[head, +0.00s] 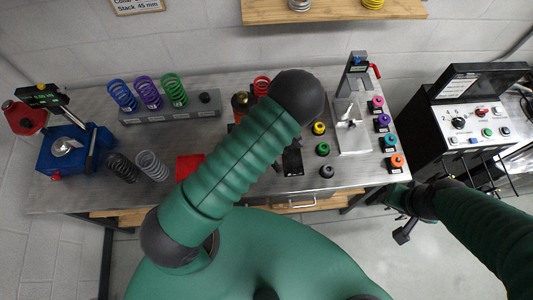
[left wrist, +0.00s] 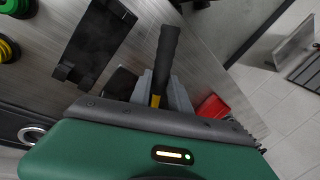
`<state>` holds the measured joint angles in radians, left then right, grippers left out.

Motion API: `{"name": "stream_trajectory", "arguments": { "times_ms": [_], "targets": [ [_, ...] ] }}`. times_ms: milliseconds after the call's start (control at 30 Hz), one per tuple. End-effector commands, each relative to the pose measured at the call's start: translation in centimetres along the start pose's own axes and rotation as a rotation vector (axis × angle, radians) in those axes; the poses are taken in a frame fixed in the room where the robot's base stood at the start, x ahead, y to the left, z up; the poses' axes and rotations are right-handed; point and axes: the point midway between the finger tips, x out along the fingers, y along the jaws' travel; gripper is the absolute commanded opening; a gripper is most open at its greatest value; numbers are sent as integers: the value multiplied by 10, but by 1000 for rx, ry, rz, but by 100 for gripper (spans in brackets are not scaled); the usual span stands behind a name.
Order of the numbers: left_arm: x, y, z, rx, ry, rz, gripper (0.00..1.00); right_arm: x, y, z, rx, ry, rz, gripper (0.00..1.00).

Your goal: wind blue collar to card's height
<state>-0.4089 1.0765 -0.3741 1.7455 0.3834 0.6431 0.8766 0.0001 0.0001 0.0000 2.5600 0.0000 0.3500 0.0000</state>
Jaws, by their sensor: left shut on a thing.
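The left wrist view shows my left gripper (left wrist: 160,92) shut on a black handle with a yellow band (left wrist: 167,58); the handle's far end is hard to make out. In the head view my green arm covers this gripper. My right gripper (head: 404,222) is off the bench's front right, its fingers apart and empty. The wall card (head: 137,4) is partly cut off; "Stack 45 mm" can be read. A grey stand (head: 354,80) with a small blue part (head: 357,59) and a red lever is at the back right. I cannot tell which part is the blue collar.
Blue, purple and green springs (head: 147,95) stand on a grey rack at left, near a blue gauge fixture (head: 72,148). Several coloured knob-like parts (head: 383,122) line the right bench edge. A control console (head: 468,118) stands right. A red tray (head: 188,166) lies near the front.

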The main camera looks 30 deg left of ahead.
Motion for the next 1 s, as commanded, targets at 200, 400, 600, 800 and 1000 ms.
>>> {"name": "stream_trajectory", "arguments": {
  "times_ms": [200, 400, 600, 800, 1000],
  "targets": [
    [-2, 11, -5, -26, 4, 19, 0, 4, 0, 1, 0, 0, 0, 45],
    [-7, 29, -9, -155, -30, 17, 0, 14, 0, 3, 0, 0, 0, 45],
    [-10, 31, -9, -182, -39, 15, 0, 13, 0, 3, 0, 0, 0, 45],
    [-9, 34, -11, -198, -43, 16, 0, 16, 0, 4, 0, 0, 0, 45],
    [-12, 51, -18, -327, -77, 15, 0, 29, 0, 7, 0, 0, 0, 45]
  ]
}}
